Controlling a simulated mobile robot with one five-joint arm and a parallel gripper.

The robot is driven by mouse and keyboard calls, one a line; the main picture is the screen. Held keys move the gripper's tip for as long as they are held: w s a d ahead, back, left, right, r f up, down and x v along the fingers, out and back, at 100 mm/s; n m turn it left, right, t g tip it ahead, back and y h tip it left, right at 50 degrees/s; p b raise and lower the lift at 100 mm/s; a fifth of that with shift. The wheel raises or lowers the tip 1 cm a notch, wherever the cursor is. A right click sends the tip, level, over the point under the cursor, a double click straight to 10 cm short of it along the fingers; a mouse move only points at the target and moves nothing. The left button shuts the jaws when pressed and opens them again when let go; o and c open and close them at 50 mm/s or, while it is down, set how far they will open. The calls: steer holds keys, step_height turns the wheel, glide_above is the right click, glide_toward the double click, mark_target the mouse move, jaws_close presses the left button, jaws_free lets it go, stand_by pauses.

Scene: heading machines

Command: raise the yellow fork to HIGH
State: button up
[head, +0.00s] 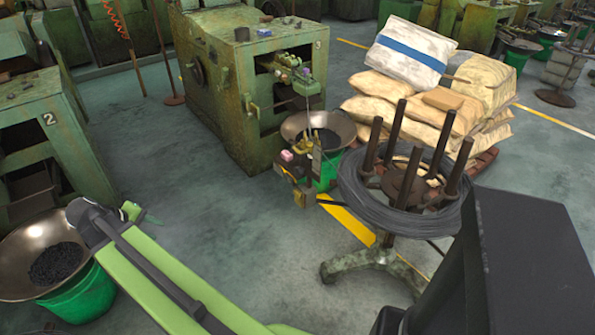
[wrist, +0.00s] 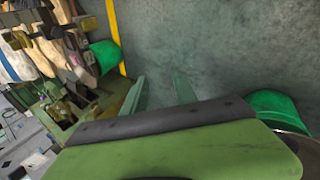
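A small dark upright device (head: 316,160) stands in front of machine 3, beside a green bucket. It carries small yellow parts (head: 303,196) low down and a pink block (head: 287,155). More yellow (head: 305,144) shows beside its upper part. I cannot tell which yellow part is the fork, or its height setting. My gripper (head: 131,212) is at the left, above the floor and well apart from the device. In the wrist view my gripper (wrist: 159,75) has its two green fingers spread, with bare floor between them.
Machine 3 (head: 235,95) stands behind the device, machine 2 (head: 45,120) at left. A wire-coil stand (head: 375,262) and stacked sacks (head: 385,85) are to the right. A wide bowl (head: 25,240) on a green bucket (head: 85,295) is near my gripper. The middle floor is clear.

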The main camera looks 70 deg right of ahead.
steer(key=s+d+f+m+g+h+b, duration=0.15)
steer(key=d+f+b, duration=0.3)
steer(key=d, duration=0.55)
steer(key=m+g+h+b, duration=0.2)
steer(key=g+h+b, duration=0.6)
steer(key=b, duration=0.9)
glide_toward(297, 150)
steer(key=shift+h, duration=0.25)
steer(key=x, duration=0.3)
steer(key=p+x, duration=0.1)
steer(key=x, duration=0.3)
steer(key=f+p+x, duration=0.1)
steer(key=x, duration=0.2)
steer(key=shift+d, duration=0.35)
jaws_close()
